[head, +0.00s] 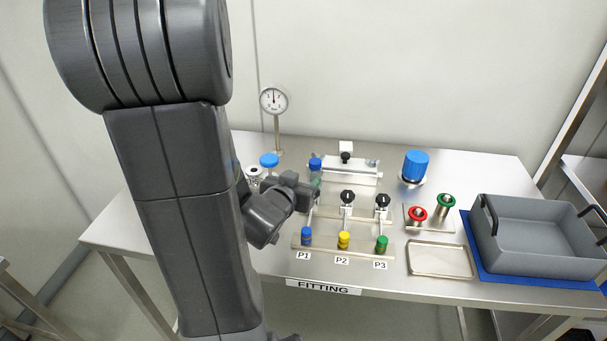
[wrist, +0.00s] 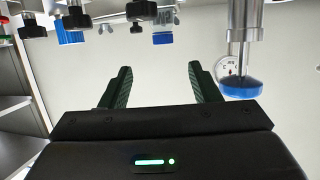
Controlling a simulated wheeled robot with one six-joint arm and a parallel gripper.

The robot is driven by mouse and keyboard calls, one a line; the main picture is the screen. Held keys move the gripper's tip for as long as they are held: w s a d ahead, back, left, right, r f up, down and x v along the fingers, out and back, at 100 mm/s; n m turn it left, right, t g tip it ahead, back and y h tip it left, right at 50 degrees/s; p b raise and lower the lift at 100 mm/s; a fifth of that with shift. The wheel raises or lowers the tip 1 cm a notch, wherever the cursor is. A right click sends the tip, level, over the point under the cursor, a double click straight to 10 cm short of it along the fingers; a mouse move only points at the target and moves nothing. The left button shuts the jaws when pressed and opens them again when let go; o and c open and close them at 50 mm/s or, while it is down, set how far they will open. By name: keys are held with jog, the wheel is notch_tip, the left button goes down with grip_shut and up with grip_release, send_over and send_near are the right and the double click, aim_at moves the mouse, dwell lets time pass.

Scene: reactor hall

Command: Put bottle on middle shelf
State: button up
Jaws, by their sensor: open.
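My gripper (head: 302,190) hangs over the left part of the steel table in the head view. In the wrist view its two green fingers (wrist: 161,85) stand wide apart with nothing between them. No thing is plainly a bottle; the arm hides part of the table's left side. A blue-topped item (head: 269,160) stands behind the gripper, partly hidden, and a blue-topped metal cylinder (wrist: 240,85) appears upside down right of the fingers in the wrist view. Shelves show at the right edge of the head view (head: 588,172) and at the left of the wrist view (wrist: 12,102).
A gauge (head: 274,102) stands at the back. Valves and coloured plugs on a fitting rack (head: 325,247) are beside my gripper. A blue knob (head: 415,165), a small tray (head: 440,260) and a grey bin (head: 540,265) stand further right. The table's back right is clear.

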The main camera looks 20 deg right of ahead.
aim_at(314, 164)
jog(key=x, duration=0.8)
jog(key=shift+w+a+p+x, duration=0.1)
jog(key=shift+p+x, duration=0.35)
jog(key=shift+x, duration=0.9)
jog(key=shift+w+a+p+x, duration=0.15)
jog(key=shift+p+x, duration=0.3)
jog(key=shift+x, duration=0.9)
jog(key=shift+r, duration=0.1)
jog(key=shift+c, duration=0.5)
grip_shut()
